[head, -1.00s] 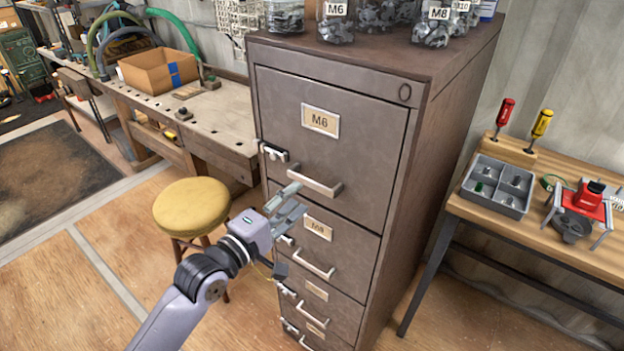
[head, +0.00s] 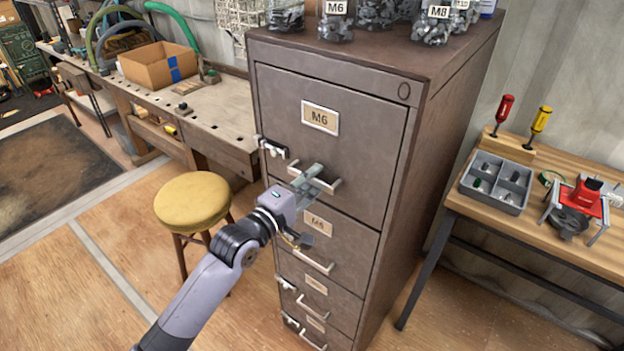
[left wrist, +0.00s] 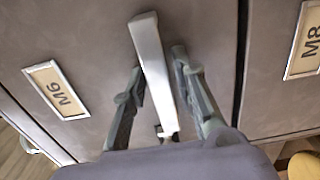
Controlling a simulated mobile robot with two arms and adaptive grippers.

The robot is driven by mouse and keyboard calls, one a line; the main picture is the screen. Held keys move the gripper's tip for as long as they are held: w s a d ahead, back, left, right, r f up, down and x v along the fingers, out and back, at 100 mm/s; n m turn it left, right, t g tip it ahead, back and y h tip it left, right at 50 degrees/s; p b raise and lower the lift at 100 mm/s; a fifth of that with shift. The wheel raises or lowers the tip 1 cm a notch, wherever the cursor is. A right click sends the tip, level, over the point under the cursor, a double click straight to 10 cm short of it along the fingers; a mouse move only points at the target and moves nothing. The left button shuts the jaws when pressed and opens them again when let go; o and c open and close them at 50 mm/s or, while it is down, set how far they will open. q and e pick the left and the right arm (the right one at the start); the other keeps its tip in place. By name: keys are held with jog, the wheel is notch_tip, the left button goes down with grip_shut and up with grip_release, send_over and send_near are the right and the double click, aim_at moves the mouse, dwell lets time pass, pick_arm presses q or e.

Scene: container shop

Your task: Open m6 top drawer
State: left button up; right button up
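The M6 top drawer (head: 340,135) of the grey-brown cabinet is closed, its front flush with the frame. Its label (head: 320,117) reads M6. Its light bar handle (head: 328,186) is partly hidden by my left gripper (head: 313,182), which is at the handle. In the left wrist view the handle (left wrist: 153,75) runs between the two fingers of my left gripper (left wrist: 158,75), with gaps visible on both sides. The fingers are open around it. A latch (head: 272,148) sits at the drawer's left edge. My right gripper is not in view.
Lower drawers (head: 325,252) are closed below. A yellow stool (head: 192,202) stands left of the cabinet, near my arm. A workbench (head: 220,125) is behind it. A side table (head: 545,225) with a parts tray (head: 497,184) stands at the right. Jars (head: 336,22) stand on top.

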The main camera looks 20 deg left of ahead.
pick_arm(q)
grip_shut()
jog(key=shift+f, duration=0.1)
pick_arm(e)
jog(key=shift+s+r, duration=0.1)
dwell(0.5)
